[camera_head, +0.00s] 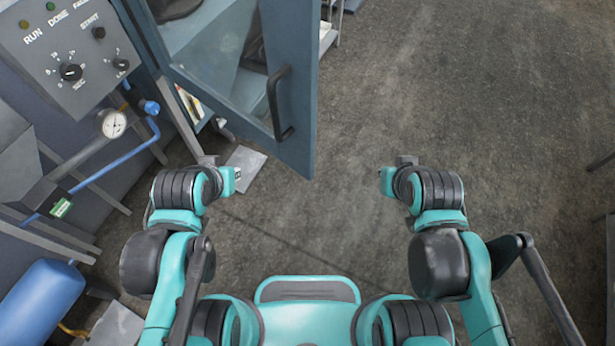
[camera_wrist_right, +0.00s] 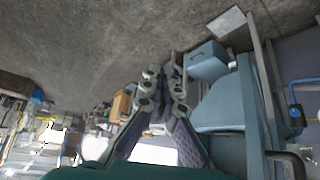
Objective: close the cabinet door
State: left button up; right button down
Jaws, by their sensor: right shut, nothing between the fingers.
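The cabinet door (camera_head: 225,85) is blue-grey with a glass-like panel. It stands open, swung out from the cabinet at the top left of the head view. Its dark bar handle (camera_head: 283,108) faces my side. My right gripper (camera_wrist_right: 166,72) is shut and empty, apart from the door. In the head view my right arm's end lies to the right of the door.
A grey control panel (camera_head: 70,45) with knobs stands at the upper left. A gauge (camera_head: 113,124), blue pipes and a blue tank (camera_head: 40,300) are on the left. A flat grey plate (camera_head: 245,168) lies on the floor near my left arm.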

aim_at(291, 28)
jog(key=k+u, duration=0.25)
jog(key=k, duration=0.15)
jog(key=k+j+u, duration=0.25)
jog(key=k+u, duration=0.15)
jog(key=u, duration=0.3)
jog(key=k+j+u, duration=0.1)
jog(key=u, duration=0.35)
jog(key=l, duration=0.4)
jog(key=i+l, duration=0.15)
jog(key=l, duration=0.2)
